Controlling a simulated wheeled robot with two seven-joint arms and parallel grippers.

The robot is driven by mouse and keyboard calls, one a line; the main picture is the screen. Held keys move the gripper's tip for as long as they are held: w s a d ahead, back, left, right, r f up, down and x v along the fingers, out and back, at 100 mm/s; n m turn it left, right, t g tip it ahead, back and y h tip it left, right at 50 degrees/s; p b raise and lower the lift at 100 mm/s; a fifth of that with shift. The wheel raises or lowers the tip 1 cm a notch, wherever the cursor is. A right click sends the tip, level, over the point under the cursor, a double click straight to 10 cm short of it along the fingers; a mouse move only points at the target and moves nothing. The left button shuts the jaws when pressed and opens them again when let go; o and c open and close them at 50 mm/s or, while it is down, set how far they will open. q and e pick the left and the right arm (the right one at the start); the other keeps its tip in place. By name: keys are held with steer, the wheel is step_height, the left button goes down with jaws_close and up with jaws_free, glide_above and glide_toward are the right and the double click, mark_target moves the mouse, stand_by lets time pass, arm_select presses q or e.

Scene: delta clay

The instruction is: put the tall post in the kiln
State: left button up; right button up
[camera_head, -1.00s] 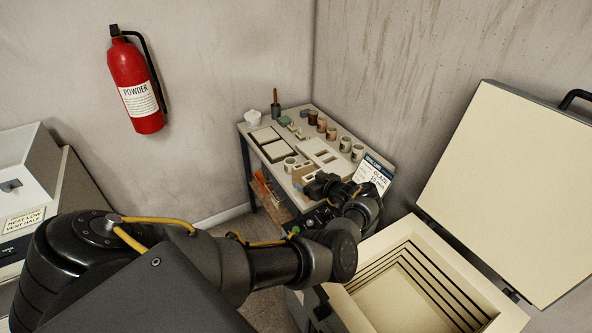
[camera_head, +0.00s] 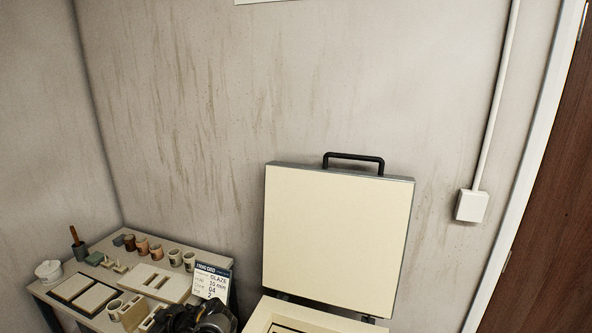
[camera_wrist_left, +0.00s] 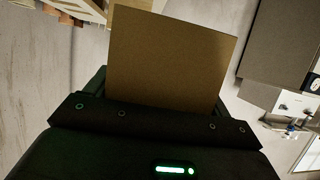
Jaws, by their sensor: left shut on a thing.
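A plain tan block, which looks like the tall post (camera_wrist_left: 172,58), fills the middle of the left wrist view. My left gripper (camera_wrist_left: 160,95) is shut on it, and its far end sticks out beyond the jaws. The post's full length cannot be judged there. In the head view a dark part of my left arm shows at the bottom edge, beside the table, and the post cannot be made out. The kiln (camera_head: 262,318) is at the bottom, mostly cut off, with its pale lid (camera_head: 338,228) raised. My right gripper is not in view.
A work table (camera_head: 215,240) left of the kiln carries several cups (camera_head: 157,251), pale slabs (camera_head: 97,298), small blocks (camera_head: 133,308) and a glaze card (camera_head: 212,280). A wall stands behind the lid. A wall box (camera_head: 472,205) is at the right.

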arm_select(q)
steer(key=w+d+r+m+t+h+b, duration=0.15)
steer(key=w+d+r+m+t, duration=0.3)
steer(key=w+r, duration=0.65)
steer(key=d+r+m+t+h+b, duration=0.2)
steer(key=d+r+m+t+h, duration=0.25)
steer(key=r, duration=0.55)
steer(key=s+d+r+m+t+h+b, duration=0.1)
steer(key=s+d+r+m+h+b, duration=0.3)
steer(key=s+d, duration=0.4)
steer(key=s+d+f+m+h+b, duration=0.1)
steer(key=s+d+f+b, duration=0.1)
steer(key=s, duration=0.3)
steer(key=s+d+f+m+h+b, duration=0.1)
steer(key=s+d+h, duration=0.1)
steer(key=s, duration=0.4)
steer(key=shift+s+d+f+b, duration=0.15)
steer(key=shift+d+f+b, duration=0.1)
steer(key=shift+f+b, duration=0.15)
steer(key=shift+d+r, duration=0.15)
